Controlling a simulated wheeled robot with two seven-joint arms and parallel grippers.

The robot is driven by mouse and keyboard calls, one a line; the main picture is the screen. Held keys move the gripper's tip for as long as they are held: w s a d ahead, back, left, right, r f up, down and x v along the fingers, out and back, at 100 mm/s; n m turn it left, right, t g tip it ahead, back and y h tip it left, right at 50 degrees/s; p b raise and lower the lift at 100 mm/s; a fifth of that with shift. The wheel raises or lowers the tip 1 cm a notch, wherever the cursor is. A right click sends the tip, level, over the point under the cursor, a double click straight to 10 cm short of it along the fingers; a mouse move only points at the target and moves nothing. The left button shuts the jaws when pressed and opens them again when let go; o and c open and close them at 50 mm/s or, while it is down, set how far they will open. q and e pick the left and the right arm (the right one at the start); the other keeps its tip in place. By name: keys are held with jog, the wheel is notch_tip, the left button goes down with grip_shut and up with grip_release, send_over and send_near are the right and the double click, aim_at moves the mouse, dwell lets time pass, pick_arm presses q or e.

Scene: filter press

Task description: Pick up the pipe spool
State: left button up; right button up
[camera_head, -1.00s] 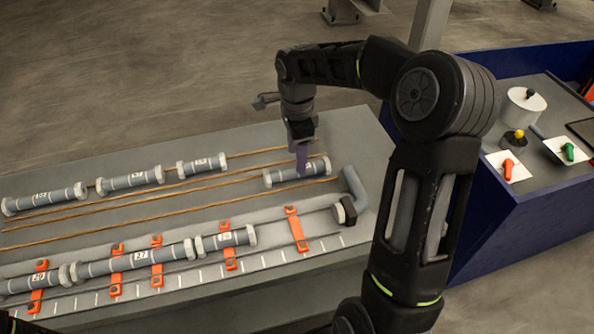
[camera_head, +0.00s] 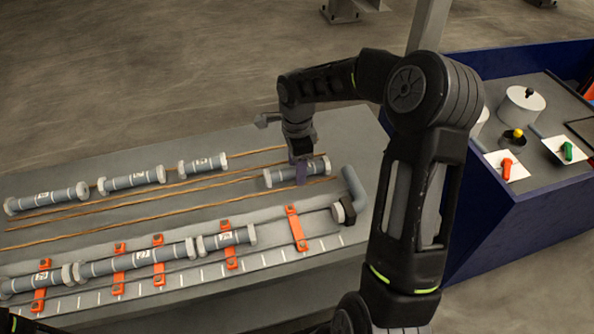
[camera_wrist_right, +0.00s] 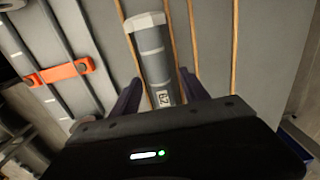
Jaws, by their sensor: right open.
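A grey pipe spool (camera_head: 280,174) with pale end flanges lies across thin wooden strips at the right end of the bench top. In the right wrist view the spool (camera_wrist_right: 155,60) runs lengthwise between my two purple fingers, with a printed label near the palm. My right gripper (camera_head: 301,172) points down over the spool's right half. The gripper (camera_wrist_right: 159,88) is open, with one finger on each side of the spool. Part of the spool is hidden by a finger in the head view.
Several other spools lie on the bench (camera_head: 345,240): a back row on the strips, and a front row along a rail with orange clamps (camera_head: 297,228). A grey elbow pipe (camera_head: 354,190) stands close right of the spool. A blue control console (camera_head: 545,205) is further right.

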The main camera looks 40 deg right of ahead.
jog(key=shift+c, duration=0.2)
grip_shut()
dwell(0.4)
